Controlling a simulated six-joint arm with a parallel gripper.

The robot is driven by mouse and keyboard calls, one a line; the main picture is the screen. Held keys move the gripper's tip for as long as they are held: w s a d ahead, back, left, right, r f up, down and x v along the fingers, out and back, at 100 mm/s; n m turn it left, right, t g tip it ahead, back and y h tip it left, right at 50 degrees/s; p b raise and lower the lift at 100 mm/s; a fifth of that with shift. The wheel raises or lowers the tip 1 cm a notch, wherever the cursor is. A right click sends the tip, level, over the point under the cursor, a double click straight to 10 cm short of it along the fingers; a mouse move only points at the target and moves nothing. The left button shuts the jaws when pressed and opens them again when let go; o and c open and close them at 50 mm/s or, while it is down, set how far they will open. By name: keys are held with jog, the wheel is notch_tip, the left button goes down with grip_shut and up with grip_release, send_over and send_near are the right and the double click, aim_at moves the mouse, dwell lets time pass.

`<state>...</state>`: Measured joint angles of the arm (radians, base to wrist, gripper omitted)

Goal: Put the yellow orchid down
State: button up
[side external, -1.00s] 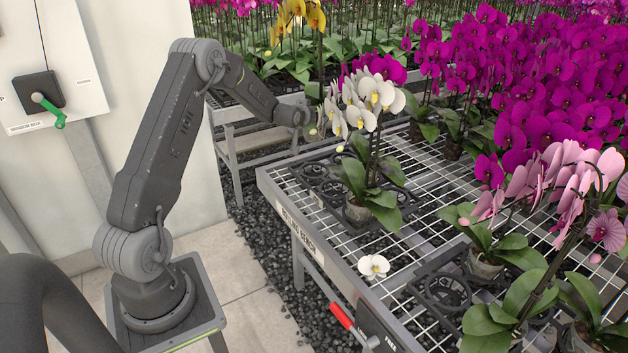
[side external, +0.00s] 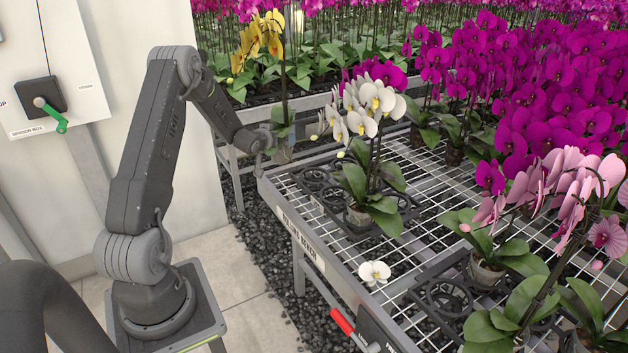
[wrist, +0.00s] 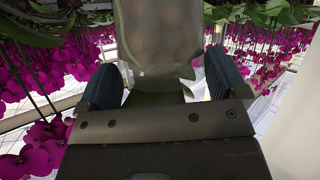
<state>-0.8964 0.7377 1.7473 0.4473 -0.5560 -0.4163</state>
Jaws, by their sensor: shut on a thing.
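The yellow orchid (side external: 262,40) hangs upright from my gripper (side external: 276,151) at the far left corner of the bench in the side view. Its pot (side external: 284,155) shows low, beside the bench's far edge; I cannot tell whether it touches anything. In the wrist view, the clear pot (wrist: 155,40) fills the space between the two dark finger pads, and my gripper (wrist: 165,80) is shut on it. The white orchid (side external: 370,105) stands in a black pot holder on the bench, just right of the yellow one.
The rolling bench (side external: 410,160) has a wire-mesh top with some bare mesh. An empty black holder (side external: 445,297) and a fallen white bloom (side external: 374,272) lie near its front. Pink orchids (side external: 560,190) stand at right, dense magenta ones (side external: 560,90) behind. A red lever (side external: 342,320) sticks out in front.

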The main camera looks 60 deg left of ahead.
jog(key=shift+w+d+f, duration=0.75)
jog(key=shift+w+f, duration=0.95)
jog(key=shift+f, duration=0.05)
jog(key=shift+w+d+f, duration=0.8)
jog(key=shift+w+f, duration=0.9)
jog(key=shift+f, duration=0.05)
jog(key=shift+w+d+f, duration=0.75)
jog(key=shift+w+f, duration=0.95)
jog(key=shift+f, duration=0.05)
jog(key=shift+f, duration=0.15)
jog(key=o, duration=1)
jog(key=shift+s+d, duration=0.1)
jog(key=v, duration=1.2)
